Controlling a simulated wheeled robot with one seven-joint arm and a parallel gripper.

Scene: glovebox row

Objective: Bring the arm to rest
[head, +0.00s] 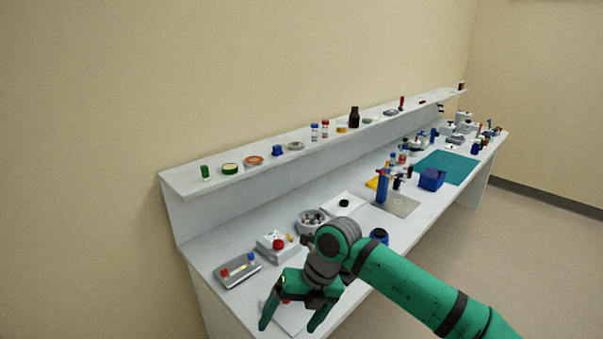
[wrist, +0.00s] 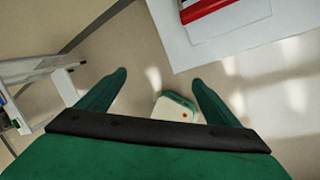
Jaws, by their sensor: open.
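My green and dark grey arm reaches in from the lower right of the head view. My gripper (head: 290,326) hangs over the near left end of the white bench (head: 228,295), with its fingers pointing down and spread apart. In the wrist view my gripper (wrist: 158,85) also shows two green fingers apart with nothing held between them. A white and green thing with a red dot (wrist: 176,108) shows beyond the fingers, over the floor; I cannot tell what it is.
A tray (head: 237,271) with small coloured items and a white box with a red knob (head: 277,246) are close to my gripper. A bowl (head: 311,221) stands behind my arm. A raised shelf (head: 225,185) carries several small items. The floor (head: 540,240) at right is clear.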

